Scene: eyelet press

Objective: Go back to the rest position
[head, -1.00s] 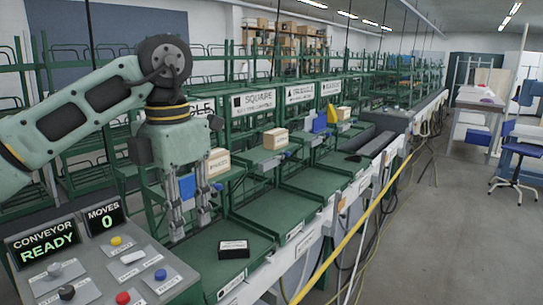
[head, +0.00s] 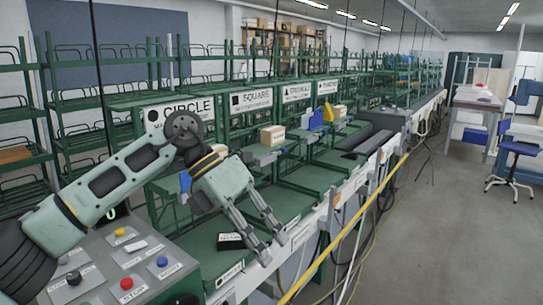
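My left arm comes in from the left in the head view. Its gripper (head: 275,246) points down and to the right over the front edge of the nearest green bay. Its two long fingers are apart with nothing between them. A small black box (head: 231,241) with a white label lies on the green bay floor, just left of the fingers and apart from them as far as I can see. My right gripper is out of view.
A control panel (head: 140,262) with coloured buttons stands at the lower left. Signed bays, including the circle sign (head: 185,110) and square sign (head: 251,98), run toward the back. A cardboard box (head: 272,136) sits on a shelf. A yellow hose (head: 345,228) runs along the front.

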